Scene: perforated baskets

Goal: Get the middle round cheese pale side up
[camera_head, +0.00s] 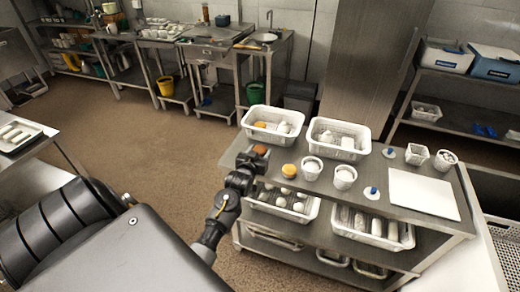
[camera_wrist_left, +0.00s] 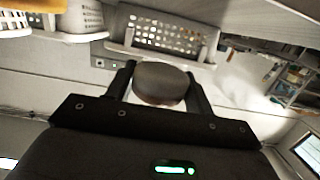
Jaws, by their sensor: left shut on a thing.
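My left gripper (camera_head: 254,155) is shut on a round cheese (camera_head: 261,149), held at the left end of the metal counter (camera_head: 400,215). The held cheese shows orange-brown in the head view. In the left wrist view the cheese (camera_wrist_left: 160,84) sits between the two fingers of my left gripper (camera_wrist_left: 160,90), with a dull grey-brown face showing. Another round cheese (camera_head: 289,170), orange-yellow on top, lies on the counter to the right of the gripper. An orange round piece (camera_head: 261,125) lies in the left white basket (camera_head: 272,135). My right gripper is not in view.
A second white basket (camera_head: 338,149) stands beside the first at the back. White cups (camera_head: 312,169), blue-and-white items (camera_head: 371,193) and a white board (camera_head: 423,194) occupy the counter. Filled baskets (camera_head: 284,213) sit on the shelf below. Floor to the left is clear.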

